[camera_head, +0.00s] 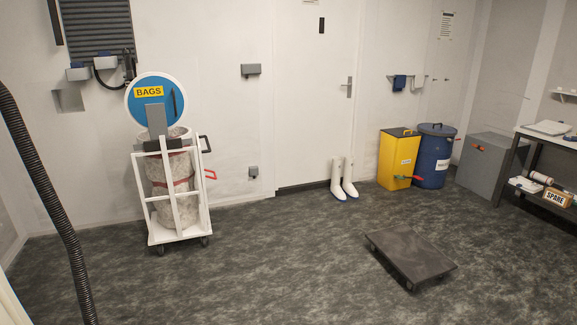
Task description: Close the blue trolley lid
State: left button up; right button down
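The blue trolley lid (154,103) is round with a white rim and a yellow "BAGS" label. It stands raised, upright, at the top of a white-framed trolley (151,205) on casters. A pale cylindrical bag (158,177) with a red band sits inside the frame, its top opening partly visible below the lid. A black handle and a red lever (210,174) stick out on the trolley's right side. Neither of my grippers is in view.
A low dark dolly (410,255) lies on the floor at right. White boots (343,180), a yellow bin (398,160), a blue drum (434,157), a grey box (482,165) and a bench line the back right. A black hose (45,190) hangs at left. Floor before the trolley is clear.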

aim_at(156, 102)
jog(key=i+u, duration=0.2)
jog(key=i, duration=0.3)
jog(key=i+l+u, duration=0.1)
jog(key=i+u, duration=0.15)
jog(key=i, duration=0.2)
jog(key=i+l+u, duration=0.2)
jog(key=i, duration=0.25)
jog(key=i+l+u, duration=0.2)
jog(key=i, duration=0.25)
